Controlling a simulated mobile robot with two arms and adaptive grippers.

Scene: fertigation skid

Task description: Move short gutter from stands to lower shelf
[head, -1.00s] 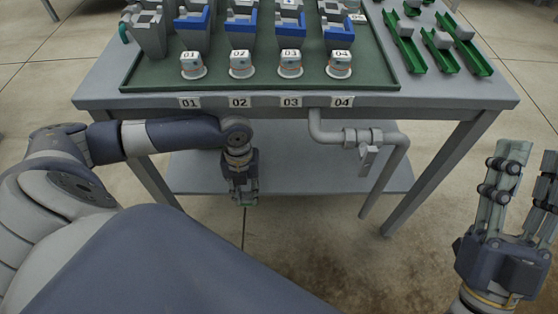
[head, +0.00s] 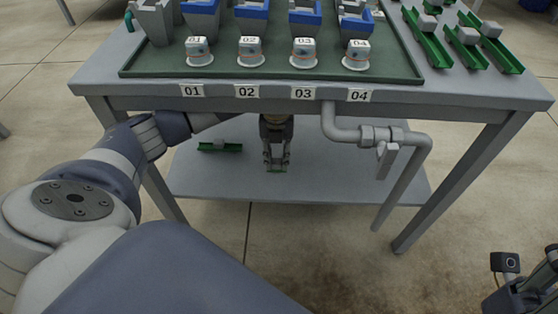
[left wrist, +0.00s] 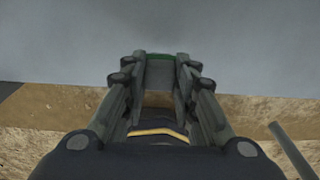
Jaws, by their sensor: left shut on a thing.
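My left gripper (head: 276,168) reaches under the table, over the lower shelf (head: 330,185). It is shut on a small green piece, the short gutter, of which only a green strip (left wrist: 160,56) shows between the fingertips in the left wrist view. Whether it touches the shelf I cannot tell.
Green gutters with grey blocks (head: 466,48) stand on the tabletop's right side. A green tray (head: 210,74) holds several labelled white-capped cups. A grey pipe with a valve (head: 375,135) hangs below the table's front edge. The shelf right of the gripper is clear.

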